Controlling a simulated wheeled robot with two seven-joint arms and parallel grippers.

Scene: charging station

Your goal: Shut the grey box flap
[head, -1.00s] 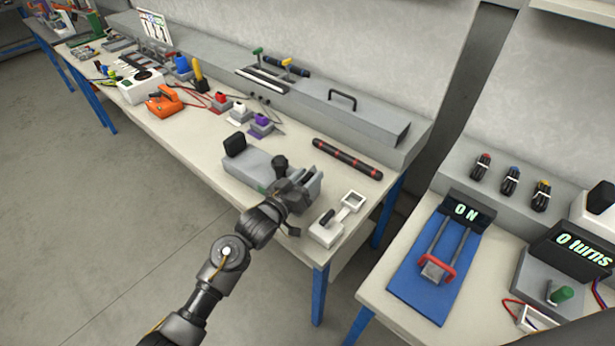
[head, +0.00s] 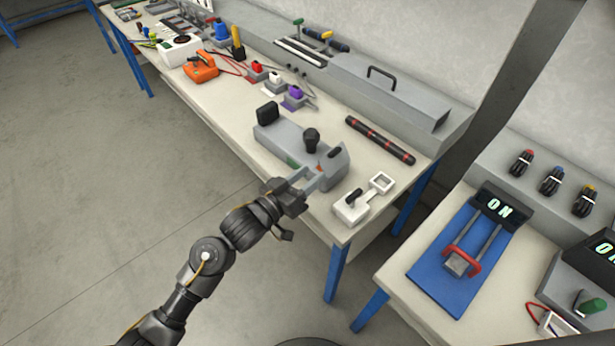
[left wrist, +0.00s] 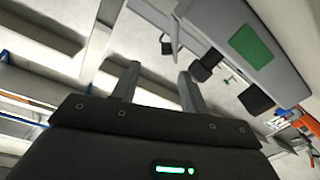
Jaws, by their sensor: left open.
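A long grey box (head: 345,78) lies along the back of the bench. Its sloping top flap has a black handle (head: 382,73), and a dark wedge-shaped gap (head: 440,122) shows at its right end, so the flap seems a little raised. My left gripper (head: 308,182) is open and empty at the bench's front edge, close to a smaller grey unit and well short of the long box. In the left wrist view, its two fingers (left wrist: 158,85) are apart with nothing between them. My right gripper is not in view.
The smaller grey unit (head: 275,138), with a black knob (head: 311,138), stands between my gripper and the long box. A black-and-red rod (head: 380,139) and a white device (head: 352,208) lie nearby. A second bench with a blue board (head: 433,270) stands at right.

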